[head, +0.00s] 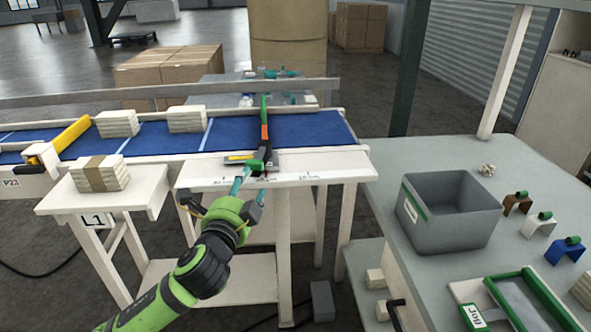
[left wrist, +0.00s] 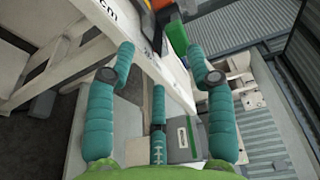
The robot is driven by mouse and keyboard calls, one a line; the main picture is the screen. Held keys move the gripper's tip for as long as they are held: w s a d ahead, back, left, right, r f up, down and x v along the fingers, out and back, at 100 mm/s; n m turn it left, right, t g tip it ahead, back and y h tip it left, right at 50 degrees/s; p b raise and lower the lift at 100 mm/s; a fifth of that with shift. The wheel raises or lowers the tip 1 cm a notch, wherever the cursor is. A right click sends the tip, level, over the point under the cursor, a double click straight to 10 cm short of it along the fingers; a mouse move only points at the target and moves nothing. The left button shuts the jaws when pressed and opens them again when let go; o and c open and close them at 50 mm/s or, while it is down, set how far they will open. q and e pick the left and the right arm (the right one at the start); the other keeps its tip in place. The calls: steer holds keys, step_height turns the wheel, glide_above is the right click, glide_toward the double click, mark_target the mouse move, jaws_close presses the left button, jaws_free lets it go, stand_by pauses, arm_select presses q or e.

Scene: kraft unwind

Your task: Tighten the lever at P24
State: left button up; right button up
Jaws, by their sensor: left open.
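An upright lever with a green and orange handle (head: 264,122) and a dark base stands at the right end of the blue conveyor, by the white ledge (head: 330,170). No readable P24 label shows; small marks on the ledge are too small to read. My left gripper (head: 252,177) reaches the ledge's front edge, just below the lever's base. Its teal fingers are apart and hold nothing. In the left wrist view the open fingers (left wrist: 162,68) straddle the white beam in the picture, and a green piece (left wrist: 176,36) shows beyond them. Contact cannot be told. My right gripper is out of view.
The blue conveyor (head: 235,136) carries stacked pale blocks (head: 118,123). A yellow bar (head: 72,134) crosses it near the P23 label. A side table (head: 100,198) holds a banded stack. A grey bin (head: 450,225) and coloured brackets stand on the right bench.

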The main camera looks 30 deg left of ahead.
mark_target(253, 169)
arm_select(q)
steer(key=shift+d+r+t, duration=0.25)
steer(key=shift+r+t, duration=0.05)
steer(key=shift+r, duration=0.4)
steer(key=shift+w+a+r, duration=0.1)
steer(key=shift+w+r, duration=0.1)
steer(key=shift+w, duration=0.05)
steer(key=p+x, duration=0.1)
steer(key=x, duration=0.4)
steer(key=shift+f, duration=0.1)
steer(key=shift+w+a+p, duration=0.2)
steer(key=shift+w+p, duration=0.1)
steer(key=shift+w, duration=0.25)
steer(key=shift+f, duration=0.1)
jaws_close()
